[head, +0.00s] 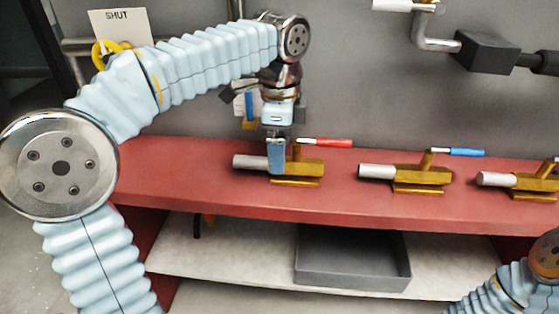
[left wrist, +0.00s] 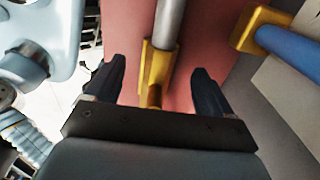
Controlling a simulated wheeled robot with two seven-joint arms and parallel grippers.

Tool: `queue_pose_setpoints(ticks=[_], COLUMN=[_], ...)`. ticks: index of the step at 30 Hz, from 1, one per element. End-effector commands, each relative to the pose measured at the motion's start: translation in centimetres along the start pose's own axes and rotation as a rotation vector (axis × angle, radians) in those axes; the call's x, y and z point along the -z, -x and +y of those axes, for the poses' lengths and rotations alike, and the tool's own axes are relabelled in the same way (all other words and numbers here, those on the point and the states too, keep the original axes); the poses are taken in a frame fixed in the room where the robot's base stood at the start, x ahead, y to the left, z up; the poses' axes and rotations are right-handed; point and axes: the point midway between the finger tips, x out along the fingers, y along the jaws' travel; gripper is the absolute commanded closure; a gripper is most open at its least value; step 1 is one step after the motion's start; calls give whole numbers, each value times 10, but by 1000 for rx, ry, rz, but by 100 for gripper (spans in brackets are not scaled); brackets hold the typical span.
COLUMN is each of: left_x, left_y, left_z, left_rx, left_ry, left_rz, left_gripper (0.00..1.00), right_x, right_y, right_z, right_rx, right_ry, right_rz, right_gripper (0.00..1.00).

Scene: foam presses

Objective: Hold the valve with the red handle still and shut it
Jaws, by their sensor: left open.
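The valve with the red handle has a brass body (head: 310,167) and a grey pipe end (head: 248,162) on its left. It is the leftmost of the valves on the red shelf. Its red handle (head: 327,142) stands above the body on a stem and points right, roughly along the body. My left gripper (head: 276,168) points down at the valve's left part and hides some of it. In the left wrist view, my left gripper (left wrist: 158,88) is open, with the brass body (left wrist: 158,65) and grey pipe (left wrist: 170,22) between its fingers. The red handle does not show there. My right gripper is out of view.
A blue-handled valve (head: 408,173) and another brass valve (head: 530,181) stand to the right on the red shelf (head: 190,190). A grey tray (head: 352,275) sits on the lower shelf. A card reading SHUT (head: 120,25) and pipes are on the wall behind.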

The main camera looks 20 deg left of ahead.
Motion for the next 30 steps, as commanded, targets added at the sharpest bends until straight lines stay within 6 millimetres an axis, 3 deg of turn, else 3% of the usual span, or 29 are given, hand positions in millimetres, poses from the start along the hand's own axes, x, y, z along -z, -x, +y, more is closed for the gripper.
queue_pose_setpoints(ticks=[6, 17, 30], left_x=[0, 0, 0], left_y=[-28, -34, -34], left_z=[0, 0, 0], left_rx=[-1, 0, 0], left_ry=[0, 1, 0], left_rz=[-1, 0, 0], left_gripper=[17, 17, 81], right_x=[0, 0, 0], right_y=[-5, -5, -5], right_z=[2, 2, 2], right_rx=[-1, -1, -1], right_ry=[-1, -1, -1], right_rz=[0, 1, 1], right_gripper=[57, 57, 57])
